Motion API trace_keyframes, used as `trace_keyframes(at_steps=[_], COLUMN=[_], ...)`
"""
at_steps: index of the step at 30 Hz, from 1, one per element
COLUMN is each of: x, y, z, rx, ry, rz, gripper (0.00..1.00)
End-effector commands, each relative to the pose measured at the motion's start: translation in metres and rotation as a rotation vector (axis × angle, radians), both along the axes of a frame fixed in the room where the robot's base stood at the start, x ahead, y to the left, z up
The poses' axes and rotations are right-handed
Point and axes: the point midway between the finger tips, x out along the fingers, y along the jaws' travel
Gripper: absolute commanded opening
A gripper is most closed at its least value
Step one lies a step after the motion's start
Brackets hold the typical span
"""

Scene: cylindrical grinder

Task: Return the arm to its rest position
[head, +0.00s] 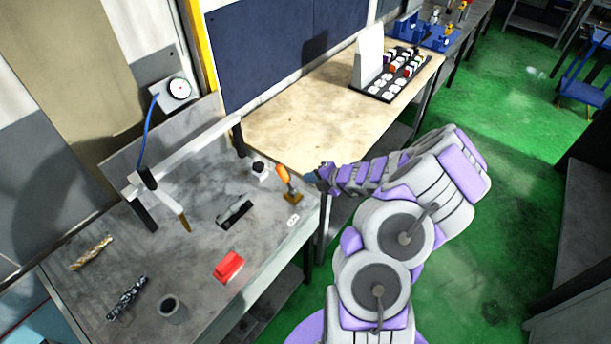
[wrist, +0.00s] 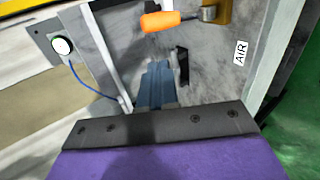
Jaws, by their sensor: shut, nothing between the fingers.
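My purple and grey arm rises from the lower middle of the head view and bends left toward the grey bench. My gripper (head: 318,178) is at its end, by the right edge of that bench, close to an orange-handled tool (head: 286,178). In the wrist view my gripper (wrist: 157,70) shows as blue-grey fingers close together with nothing between them. The orange handle (wrist: 168,21) lies just beyond the fingertips there. I cannot tell the exact gap between them.
The grey bench (head: 190,250) holds a red block (head: 229,267), a grey cup (head: 173,309), a black-and-silver block (head: 234,214) and drill bits (head: 91,253). A wooden table (head: 290,115) with a black tray (head: 392,75) stands behind. Green floor (head: 480,240) is open at right.

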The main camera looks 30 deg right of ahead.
Motion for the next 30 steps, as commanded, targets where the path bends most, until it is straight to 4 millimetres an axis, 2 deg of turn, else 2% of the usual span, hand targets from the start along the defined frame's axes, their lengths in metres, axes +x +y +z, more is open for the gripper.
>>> trace_keyframes(at_steps=[1,7,24,27,29,30], x=[-0.004,-0.008,-0.005,0.003,0.010,0.013], y=[-0.006,-0.012,0.002,0.017,0.037,0.056], z=[0.000,0.001,0.007,0.019,0.034,0.044], rx=[0.001,0.004,-0.015,-0.076,-0.143,-0.199], ry=[0.002,0.002,-0.009,-0.055,-0.110,-0.153], rz=[-0.005,-0.003,0.019,0.116,0.219,0.307], gripper=[0.00,0.00,0.00,0.00,0.00,0.00])
